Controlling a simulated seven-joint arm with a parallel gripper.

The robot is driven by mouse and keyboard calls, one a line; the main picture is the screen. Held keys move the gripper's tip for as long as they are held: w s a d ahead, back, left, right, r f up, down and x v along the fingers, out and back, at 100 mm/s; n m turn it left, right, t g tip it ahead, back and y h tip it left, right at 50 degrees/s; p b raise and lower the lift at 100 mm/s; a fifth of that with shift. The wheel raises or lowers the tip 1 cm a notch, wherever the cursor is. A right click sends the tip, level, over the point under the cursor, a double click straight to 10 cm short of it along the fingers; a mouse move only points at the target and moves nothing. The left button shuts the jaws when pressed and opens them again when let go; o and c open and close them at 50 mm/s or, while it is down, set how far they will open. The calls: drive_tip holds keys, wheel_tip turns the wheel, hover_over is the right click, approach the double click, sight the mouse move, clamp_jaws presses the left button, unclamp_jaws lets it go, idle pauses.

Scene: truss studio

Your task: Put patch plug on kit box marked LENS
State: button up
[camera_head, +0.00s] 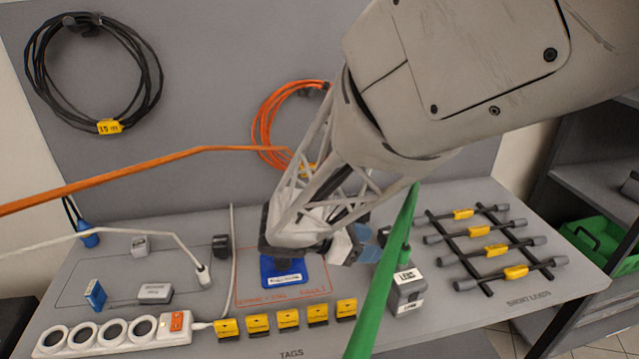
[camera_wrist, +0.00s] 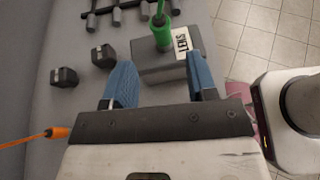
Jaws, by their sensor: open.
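A green plug (camera_head: 398,258) on a thick green cable stands upright on the grey kit box (camera_head: 406,298) marked LENS. The wrist view shows the green plug (camera_wrist: 160,30) on top of the same LENS box (camera_wrist: 158,68), apparently touching it. My gripper (camera_head: 369,243) is just left of the plug and box in the head view. In the wrist view my gripper (camera_wrist: 157,72) has its two blue fingers apart, with nothing held between them. The fingertips are near the box edge, short of the plug. The green cable hides part of the box in the head view.
A blue box (camera_head: 283,272) with a white label sits under my arm. Short leads (camera_head: 490,245) lie on a rack at right. Yellow tags (camera_head: 288,318) and a power strip (camera_head: 115,333) line the front. An orange cable (camera_head: 130,170) crosses in the air at left.

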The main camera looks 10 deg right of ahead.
drive_tip(key=shift+r, duration=0.1)
idle(0.7)
drive_tip(key=s+a+r+m+t+y, duration=0.1)
drive_tip(key=s+r+m+y, duration=0.3)
drive_tip(key=m, duration=0.5)
drive_tip(key=s+a+r+m+t+y, duration=0.1)
drive_tip(key=s+r+m+y, duration=0.3)
drive_tip(key=s+m+y, duration=0.5)
drive_tip(key=shift+s+a+r+t, duration=0.15)
drive_tip(key=shift+s+r+t, duration=0.15)
drive_tip(key=shift+s, duration=0.95)
